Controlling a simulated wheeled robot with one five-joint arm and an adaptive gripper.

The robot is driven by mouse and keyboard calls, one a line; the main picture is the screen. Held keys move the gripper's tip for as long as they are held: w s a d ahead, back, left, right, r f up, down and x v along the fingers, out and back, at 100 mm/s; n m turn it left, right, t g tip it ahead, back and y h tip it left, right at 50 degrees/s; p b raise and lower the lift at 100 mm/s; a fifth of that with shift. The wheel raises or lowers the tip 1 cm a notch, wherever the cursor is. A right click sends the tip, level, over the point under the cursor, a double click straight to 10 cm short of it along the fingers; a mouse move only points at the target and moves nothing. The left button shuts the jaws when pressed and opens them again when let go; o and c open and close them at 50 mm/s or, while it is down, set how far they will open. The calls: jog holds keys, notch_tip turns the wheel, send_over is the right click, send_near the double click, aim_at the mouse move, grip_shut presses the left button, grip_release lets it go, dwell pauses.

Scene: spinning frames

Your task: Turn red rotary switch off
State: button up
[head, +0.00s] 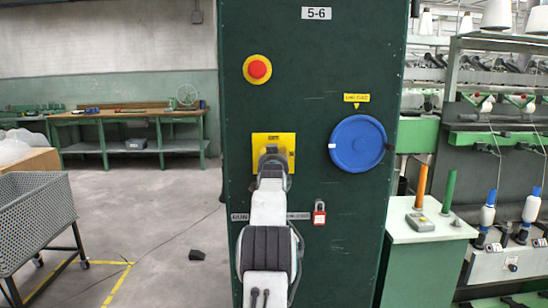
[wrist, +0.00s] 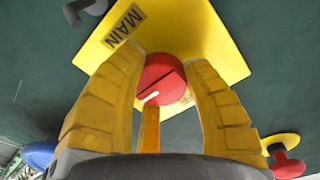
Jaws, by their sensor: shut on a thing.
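The red rotary switch (wrist: 160,76) sits on a yellow square plate (wrist: 184,30) marked MAIN. A short white mark shows on its face. In the head view the yellow plate (head: 260,139) is on the dark green cabinet, and my arm hides the switch. My gripper (wrist: 166,72) has its two yellow fingers around the sides of the knob, shut on it. My gripper (head: 271,157) also shows in front of the plate in the head view.
On the cabinet (head: 320,40) are a red push button (head: 257,69), a blue handwheel (head: 357,144) and a red padlock (head: 319,213). A mesh cart (head: 35,215) stands left. A pale green console (head: 425,232) stands right.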

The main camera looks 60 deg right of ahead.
jog(key=shift+r, duration=0.1)
jog(key=shift+c, duration=0.4)
jog(key=n+b, duration=0.1)
jog(key=n, duration=0.3)
jog(key=shift+r+n+b, duration=0.15)
jog(key=shift+n+b, duration=0.2)
jog(key=shift+n, duration=1.25)
jog(key=shift+r, duration=0.1)
jog(key=o, duration=0.7)
jog(key=shift+w, duration=0.1)
jog(key=o, duration=0.5)
jog(key=shift+f, duration=0.3)
jog(key=shift+a, duration=0.1)
jog(key=v, duration=1.1)
jog(key=shift+a+f, duration=0.2)
jog(key=shift+a, duration=0.15)
jog(key=shift+s, duration=0.2)
